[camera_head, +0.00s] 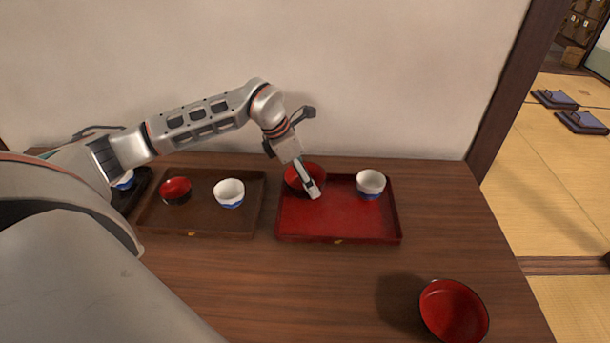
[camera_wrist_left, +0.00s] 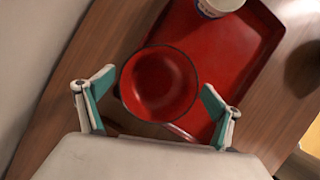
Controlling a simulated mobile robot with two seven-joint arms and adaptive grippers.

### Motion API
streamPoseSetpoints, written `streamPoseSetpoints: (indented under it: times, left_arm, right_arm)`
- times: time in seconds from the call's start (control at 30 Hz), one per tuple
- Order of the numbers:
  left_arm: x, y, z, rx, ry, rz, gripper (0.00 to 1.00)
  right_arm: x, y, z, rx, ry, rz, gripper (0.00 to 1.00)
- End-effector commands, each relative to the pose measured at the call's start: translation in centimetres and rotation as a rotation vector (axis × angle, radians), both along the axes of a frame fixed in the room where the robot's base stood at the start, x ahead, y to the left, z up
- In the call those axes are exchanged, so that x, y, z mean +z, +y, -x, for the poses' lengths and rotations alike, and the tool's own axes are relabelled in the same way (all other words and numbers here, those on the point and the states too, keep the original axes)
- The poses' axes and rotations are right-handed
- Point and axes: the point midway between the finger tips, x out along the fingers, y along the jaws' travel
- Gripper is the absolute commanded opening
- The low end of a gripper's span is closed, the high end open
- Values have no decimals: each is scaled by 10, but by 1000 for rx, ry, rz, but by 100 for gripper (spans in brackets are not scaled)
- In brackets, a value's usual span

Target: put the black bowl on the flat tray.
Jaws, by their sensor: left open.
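A bowl with a red inside and thin dark rim (camera_head: 300,170) is at the back-left corner of the red tray (camera_head: 340,222), partly hidden by my left gripper. In the left wrist view this bowl (camera_wrist_left: 160,85) lies between the two spread fingers. My left gripper (camera_head: 313,191) is open at the bowl and points down; it also shows in the left wrist view (camera_wrist_left: 160,82). I cannot tell whether the fingers touch the bowl. Another red-lined bowl with a dark outside (camera_head: 455,311) is at the front right. My right gripper is out of view.
A white and blue cup (camera_head: 371,184) stands at the red tray's back right. The brown tray (camera_head: 160,218) to the left holds a red-lined bowl (camera_head: 175,190) and a white and blue cup (camera_head: 229,192). The wall is close behind. The table's front middle is clear.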

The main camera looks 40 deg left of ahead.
Motion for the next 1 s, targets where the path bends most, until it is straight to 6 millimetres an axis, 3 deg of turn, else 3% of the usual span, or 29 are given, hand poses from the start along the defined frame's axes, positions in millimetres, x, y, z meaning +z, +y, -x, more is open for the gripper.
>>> streamPoseSetpoints:
  times: [0.53,0.73,1.0]
  left_arm:
    - [94,23,30,0,-5,-2,92]
    - [108,27,36,0,-1,0,92]
    - [110,27,37,0,-1,1,92]
  right_arm:
    - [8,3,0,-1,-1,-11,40]
    - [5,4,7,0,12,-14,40]
    - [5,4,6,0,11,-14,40]
